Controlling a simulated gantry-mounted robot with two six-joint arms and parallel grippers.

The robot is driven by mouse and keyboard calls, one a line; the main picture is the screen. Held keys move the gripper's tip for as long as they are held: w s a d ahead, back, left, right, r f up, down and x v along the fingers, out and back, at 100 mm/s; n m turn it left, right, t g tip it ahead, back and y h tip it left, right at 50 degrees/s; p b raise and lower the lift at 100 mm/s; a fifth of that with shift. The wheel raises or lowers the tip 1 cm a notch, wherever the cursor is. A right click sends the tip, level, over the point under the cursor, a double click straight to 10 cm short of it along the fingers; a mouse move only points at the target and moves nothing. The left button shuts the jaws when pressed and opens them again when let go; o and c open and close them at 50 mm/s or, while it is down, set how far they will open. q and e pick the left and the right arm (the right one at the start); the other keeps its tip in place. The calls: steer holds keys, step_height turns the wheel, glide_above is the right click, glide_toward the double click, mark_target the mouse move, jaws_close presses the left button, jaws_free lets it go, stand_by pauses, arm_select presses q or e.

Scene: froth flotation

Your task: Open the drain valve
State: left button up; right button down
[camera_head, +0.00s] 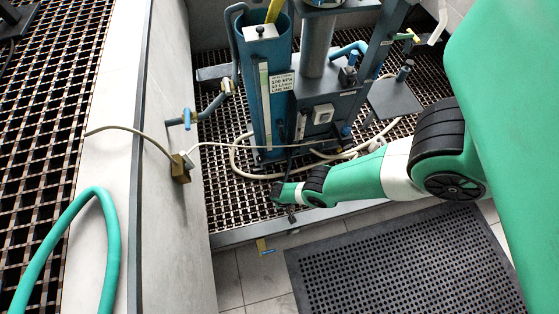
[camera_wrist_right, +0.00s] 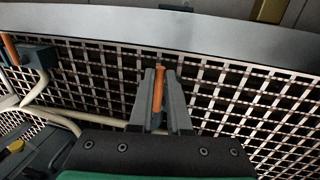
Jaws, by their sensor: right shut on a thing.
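My right gripper (camera_head: 281,193) reaches in from the right, low over the grating in front of the blue flotation machine (camera_head: 268,92). In the right wrist view the two grey fingers of the right gripper (camera_wrist_right: 160,82) are shut on an orange lever (camera_wrist_right: 158,90), which stands between them. This lever looks like a valve handle, but the valve body is hidden by the gripper. A second orange lever (camera_wrist_right: 10,50) on a blue-grey fitting shows at the left of the wrist view, apart from the gripper. My left gripper is not in view.
A metal grating (camera_head: 228,200) lies under the machine, with a pale hose (camera_head: 240,165) looping over it near the gripper. A grey edge (camera_head: 275,232) bounds the grating. A black perforated mat (camera_head: 400,265) covers the floor in front. A light wall (camera_head: 170,230) stands at left.

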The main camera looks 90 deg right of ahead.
stand_by(0.5)
steer(key=c, duration=0.9)
jaws_free()
steer(key=shift+o, duration=0.2)
step_height(320, 180, up, 11)
steer(key=w+p, duration=0.2)
steer(key=p, duration=0.8)
steer(key=shift+w+a+r, duration=0.15)
steer(key=shift+a+r, duration=0.05)
steer(key=shift+a, duration=0.15)
